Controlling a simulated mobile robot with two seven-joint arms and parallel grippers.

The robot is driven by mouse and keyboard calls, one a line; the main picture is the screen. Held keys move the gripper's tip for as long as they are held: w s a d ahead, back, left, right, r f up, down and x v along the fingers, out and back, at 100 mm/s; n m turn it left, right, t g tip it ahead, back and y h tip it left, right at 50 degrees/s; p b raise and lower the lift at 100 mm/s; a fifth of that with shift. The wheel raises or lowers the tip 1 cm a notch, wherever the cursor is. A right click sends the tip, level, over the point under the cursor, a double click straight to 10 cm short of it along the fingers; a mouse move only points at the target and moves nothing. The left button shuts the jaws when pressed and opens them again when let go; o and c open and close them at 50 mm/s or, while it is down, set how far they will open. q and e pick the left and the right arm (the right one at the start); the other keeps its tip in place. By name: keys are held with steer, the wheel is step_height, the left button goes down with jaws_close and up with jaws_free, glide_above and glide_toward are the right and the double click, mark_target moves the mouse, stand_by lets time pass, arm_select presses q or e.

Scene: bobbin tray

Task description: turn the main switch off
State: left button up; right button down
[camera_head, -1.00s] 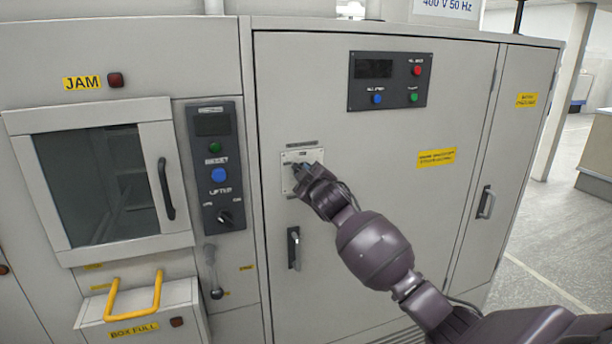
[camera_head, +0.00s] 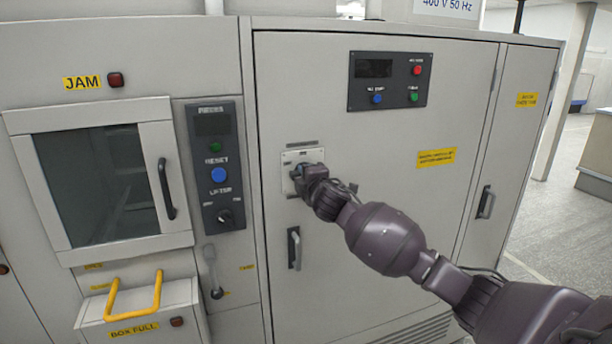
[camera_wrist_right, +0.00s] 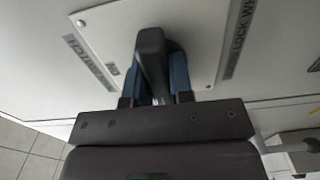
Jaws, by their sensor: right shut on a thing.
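The main switch sits on a pale plate (camera_head: 293,157) on the large cabinet door, mostly covered by my right gripper (camera_head: 302,173) in the head view. In the right wrist view the dark switch handle (camera_wrist_right: 151,52) stands out from the plate (camera_wrist_right: 105,20). My right gripper (camera_wrist_right: 165,88) has its blue-lined fingers on both sides of the handle and is shut on it. The handle lies lengthwise between two label strips; its position marks are too small or hidden to read. My left gripper is in neither view.
A door handle (camera_head: 294,248) is just below the switch. A button panel (camera_head: 388,80) is above right. A control panel with a lifter knob (camera_head: 225,216) and a windowed door (camera_head: 100,185) are to the left. Open floor lies at the far right.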

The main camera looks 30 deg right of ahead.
stand_by(0.5)
steer(key=c, duration=1)
jaws_free()
steer(key=shift+s, duration=0.1)
steer(key=b+v, duration=0.1)
steer(key=v, duration=0.9)
steer(key=shift+s+b, duration=0.3)
